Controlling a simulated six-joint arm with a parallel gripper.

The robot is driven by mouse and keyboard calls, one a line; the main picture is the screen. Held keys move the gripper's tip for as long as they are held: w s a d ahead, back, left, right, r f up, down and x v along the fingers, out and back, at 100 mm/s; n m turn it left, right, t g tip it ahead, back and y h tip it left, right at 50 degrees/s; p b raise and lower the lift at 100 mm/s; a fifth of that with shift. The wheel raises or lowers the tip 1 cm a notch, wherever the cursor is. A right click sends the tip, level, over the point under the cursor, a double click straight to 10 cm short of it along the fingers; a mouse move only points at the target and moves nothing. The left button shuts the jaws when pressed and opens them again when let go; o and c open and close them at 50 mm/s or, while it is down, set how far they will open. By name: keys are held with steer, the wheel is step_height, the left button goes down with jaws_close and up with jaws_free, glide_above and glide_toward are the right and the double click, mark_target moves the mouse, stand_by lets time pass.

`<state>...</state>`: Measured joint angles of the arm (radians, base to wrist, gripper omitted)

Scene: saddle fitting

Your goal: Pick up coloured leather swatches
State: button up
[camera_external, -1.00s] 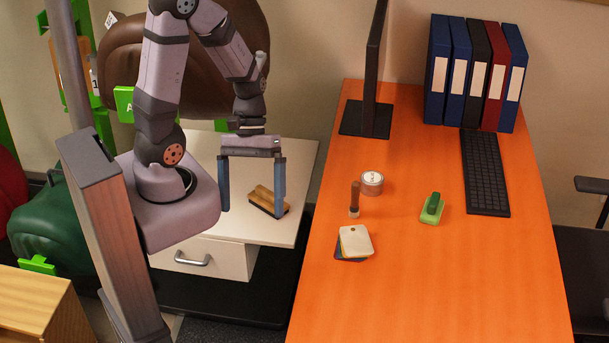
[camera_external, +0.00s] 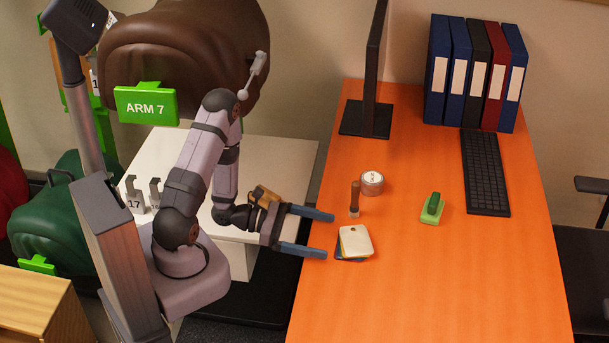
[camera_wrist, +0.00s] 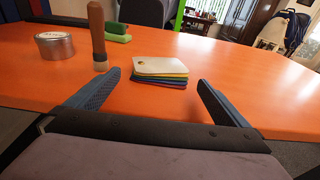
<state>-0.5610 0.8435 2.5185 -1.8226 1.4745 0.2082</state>
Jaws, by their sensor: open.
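The leather swatches (camera_external: 355,243) lie in a stack on the orange desk, a cream one on top with coloured edges below. In the wrist view my gripper (camera_wrist: 158,80) shows both blue fingers spread wide.
A brown-handled tool (camera_external: 354,198) stands upright just behind the stack, near the left finger, with a round tin (camera_external: 371,183) beyond it. A green-handled block (camera_external: 432,208) lies right. A monitor (camera_external: 372,80), keyboard (camera_external: 485,172) and binders (camera_external: 475,75) stand farther back. The front desk is clear.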

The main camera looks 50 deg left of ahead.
mark_target(338, 237)
steer(key=shift+w+d+f, duration=0.1)
steer(key=shift+d+f, duration=0.05)
steer(key=shift+p+x, duration=0.35)
steer(key=shift+x, duration=0.95)
steer(key=shift+p+x, duration=0.4)
steer(key=shift+x, duration=1.8)
steer(key=c, duration=0.9)
